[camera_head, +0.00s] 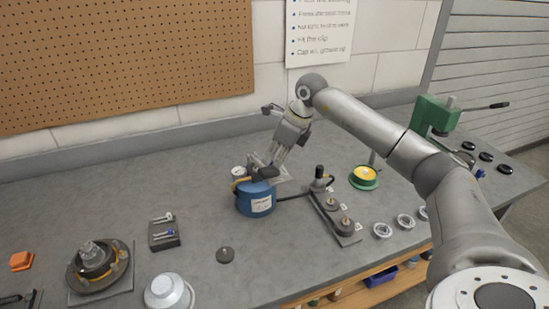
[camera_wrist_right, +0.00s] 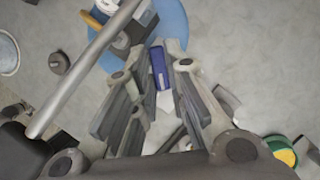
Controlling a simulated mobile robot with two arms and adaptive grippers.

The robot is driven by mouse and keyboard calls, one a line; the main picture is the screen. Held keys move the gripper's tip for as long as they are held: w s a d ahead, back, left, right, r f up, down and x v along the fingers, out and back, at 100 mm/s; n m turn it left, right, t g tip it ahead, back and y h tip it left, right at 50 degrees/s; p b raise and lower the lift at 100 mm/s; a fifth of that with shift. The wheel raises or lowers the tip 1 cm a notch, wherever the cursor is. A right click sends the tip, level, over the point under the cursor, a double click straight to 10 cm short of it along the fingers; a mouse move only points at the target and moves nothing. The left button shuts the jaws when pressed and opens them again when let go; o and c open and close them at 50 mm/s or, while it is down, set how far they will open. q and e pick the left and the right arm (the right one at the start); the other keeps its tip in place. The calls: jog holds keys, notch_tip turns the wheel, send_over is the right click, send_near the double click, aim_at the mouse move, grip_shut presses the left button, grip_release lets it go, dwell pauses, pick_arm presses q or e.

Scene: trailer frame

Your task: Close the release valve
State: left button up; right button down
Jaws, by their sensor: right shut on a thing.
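The blue round unit (camera_head: 255,200) stands upright on the bench, with a white label, a small gauge (camera_head: 238,171) and a yellow part (camera_head: 239,184) at its top left. My right gripper (camera_head: 268,172) reaches down over its top. In the right wrist view, the blue unit (camera_wrist_right: 178,22) lies past the fingertips. My right gripper (camera_wrist_right: 162,62) is shut on a small dark blue piece (camera_wrist_right: 159,77), which looks like the release valve's handle. The fingers hide most of the valve, so I cannot tell its position. My left gripper is not in view.
A black block with several metal posts (camera_head: 333,214) stands right of the blue unit, joined by a dark hose. A green and yellow round part (camera_head: 364,177) is behind it. A grey rod (camera_wrist_right: 85,68) crosses the right wrist view.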

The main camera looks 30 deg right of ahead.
jog(key=n, duration=0.2)
jog(key=n+g+y+p, duration=0.1)
jog(key=n, duration=0.1)
jog(key=shift+w+d+r+n, duration=0.15)
jog(key=shift+n, duration=0.15)
jog(key=shift+w+d+n+g+y, duration=0.1)
jog(key=shift+n+g+y, duration=0.2)
jog(key=shift+n, duration=0.55)
jog(key=shift+w+n+g+y, duration=0.1)
jog(key=shift+n+g, duration=0.3)
jog(key=shift+n, duration=0.45)
jog(key=c, duration=1.5)
grip_release()
jog(key=shift+s, duration=0.1)
jog(key=shift+o, duration=0.2)
jog(key=v, duration=1.1)
jog(key=shift+d+r, duration=0.2)
jog(key=shift+r, duration=0.2)
